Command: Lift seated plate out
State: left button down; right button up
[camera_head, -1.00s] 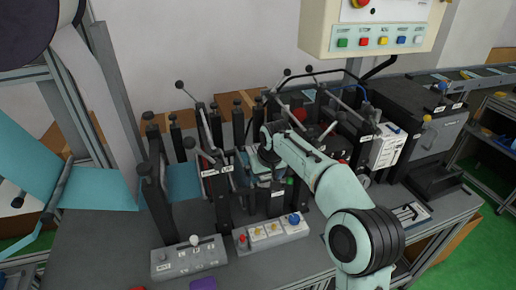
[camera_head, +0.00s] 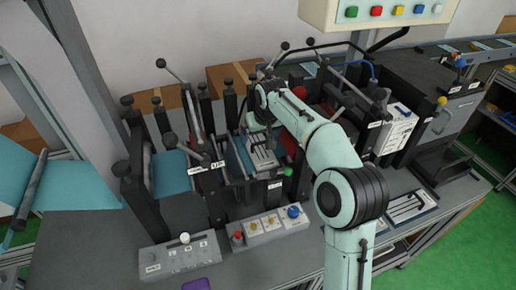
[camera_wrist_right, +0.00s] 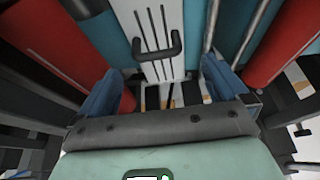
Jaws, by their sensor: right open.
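A pale slotted plate (camera_head: 263,158) sits in the machine in the middle of the bench, between dark posts. In the right wrist view the plate (camera_wrist_right: 151,14) has long dark slots and a black bar handle (camera_wrist_right: 160,50) across it. My right gripper (camera_head: 259,126) is over the far end of the plate, partly hidden by its own wrist. In the wrist view my right gripper (camera_wrist_right: 161,78) is open, its blue fingers apart on either side of the handle's line and holding nothing. My left gripper is not in view.
Red rollers (camera_wrist_right: 289,42) flank the plate closely. Dark posts and levers (camera_head: 193,105) crowd the left. A control box with coloured buttons (camera_head: 268,226) stands in front. Another slotted plate (camera_head: 407,207) lies on the bench at right.

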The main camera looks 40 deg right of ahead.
aim_at(257, 140)
jog(key=x, duration=0.6)
jog(key=shift+w+d, duration=0.25)
jog(key=shift+w, duration=0.2)
jog(key=shift+s, duration=0.1)
jog(key=shift+c, duration=0.3)
jog(key=c, duration=1)
jog(key=shift+r, duration=0.1)
jog(key=shift+c, duration=1.1)
jog(key=shift+r, duration=0.1)
